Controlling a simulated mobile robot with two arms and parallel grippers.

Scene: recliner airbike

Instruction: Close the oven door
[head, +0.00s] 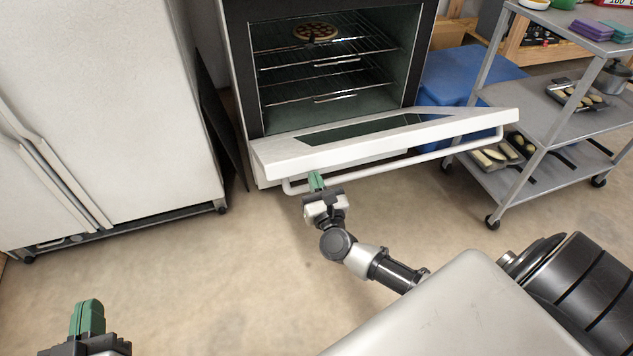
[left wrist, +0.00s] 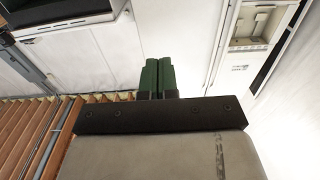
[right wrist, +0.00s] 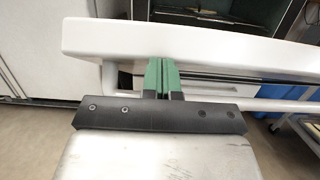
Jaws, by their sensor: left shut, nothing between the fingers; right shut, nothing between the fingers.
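The white oven door (head: 400,138) is hinged down, its panel tilted out in front of the open oven cavity (head: 335,70). A bar handle (head: 400,166) runs along its outer side. My right gripper (head: 316,181) is shut and empty near the left part of the handle, just below the door edge. In the right wrist view its green fingertips (right wrist: 161,75) overlap the white door edge (right wrist: 200,40); I cannot tell whether they touch. My left gripper (head: 88,318) is shut and empty, low at the left, away from the oven; its fingers (left wrist: 157,77) point up in the left wrist view.
A pizza (head: 315,32) lies on the upper oven rack. A white fridge (head: 110,110) stands left of the oven. A grey metal cart (head: 560,95) with trays and a blue bin (head: 460,75) stand to the right. The floor (head: 220,270) before the oven is clear.

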